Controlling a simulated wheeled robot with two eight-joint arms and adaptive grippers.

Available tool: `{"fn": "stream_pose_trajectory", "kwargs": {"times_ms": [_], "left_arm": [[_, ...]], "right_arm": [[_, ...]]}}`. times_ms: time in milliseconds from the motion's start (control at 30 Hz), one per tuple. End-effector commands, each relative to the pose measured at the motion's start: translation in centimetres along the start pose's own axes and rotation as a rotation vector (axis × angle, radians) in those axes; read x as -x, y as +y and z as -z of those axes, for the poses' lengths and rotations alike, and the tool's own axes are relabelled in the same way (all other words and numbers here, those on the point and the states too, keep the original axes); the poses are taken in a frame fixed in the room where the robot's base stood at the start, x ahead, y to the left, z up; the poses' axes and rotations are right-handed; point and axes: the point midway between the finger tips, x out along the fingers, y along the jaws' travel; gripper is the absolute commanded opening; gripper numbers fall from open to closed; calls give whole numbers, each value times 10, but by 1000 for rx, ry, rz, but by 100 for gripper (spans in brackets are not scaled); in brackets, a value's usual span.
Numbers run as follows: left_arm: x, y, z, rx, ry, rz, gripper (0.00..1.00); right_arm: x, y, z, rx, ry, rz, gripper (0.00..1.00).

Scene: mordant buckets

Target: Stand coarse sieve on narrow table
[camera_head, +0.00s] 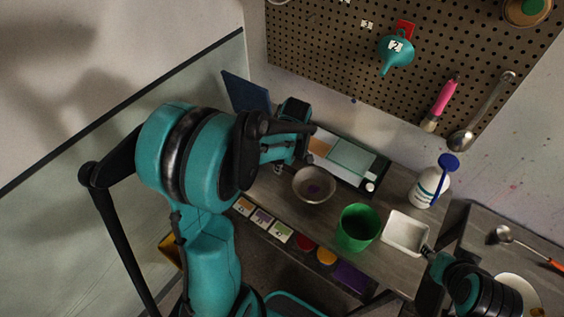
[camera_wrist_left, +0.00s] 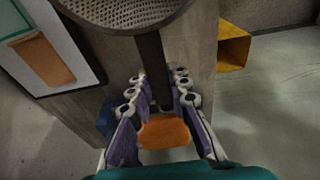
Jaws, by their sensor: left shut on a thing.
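The coarse sieve, a round mesh bowl on a dark handle, fills the top of the left wrist view (camera_wrist_left: 125,12). Its handle runs between the fingers of my left gripper (camera_wrist_left: 158,95), which is shut on it; an orange handle end shows below. In the head view the round sieve (camera_head: 314,186) appears over the wooden table, beside my left gripper (camera_head: 300,150). I cannot tell whether it touches the tabletop. The wooden table (camera_head: 392,268) runs along the wall; the pictures do not settle whether it is the narrow one. My right gripper (camera_head: 428,253) is beside a white tray (camera_head: 405,233); its jaws are unclear.
A green bucket (camera_head: 357,228) stands right of the sieve, with a white bottle (camera_head: 429,187) behind. A flat framed panel (camera_head: 350,160) lies behind the sieve. Coloured cards (camera_head: 262,218) line the front. A ladle (camera_head: 503,234) lies on the right-hand surface. A pegboard (camera_head: 330,40) hangs above.

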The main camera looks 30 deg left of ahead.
Motion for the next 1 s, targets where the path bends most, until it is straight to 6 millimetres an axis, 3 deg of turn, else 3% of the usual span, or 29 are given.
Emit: {"fn": "stream_pose_trajectory", "kwargs": {"times_ms": [500,1000], "left_arm": [[-56,0,-10,0,0,0,0],[-60,0,-10,0,0,0,0]], "right_arm": [[-38,0,-27,0,0,0,40],[-41,0,-29,0,0,0,40]]}}
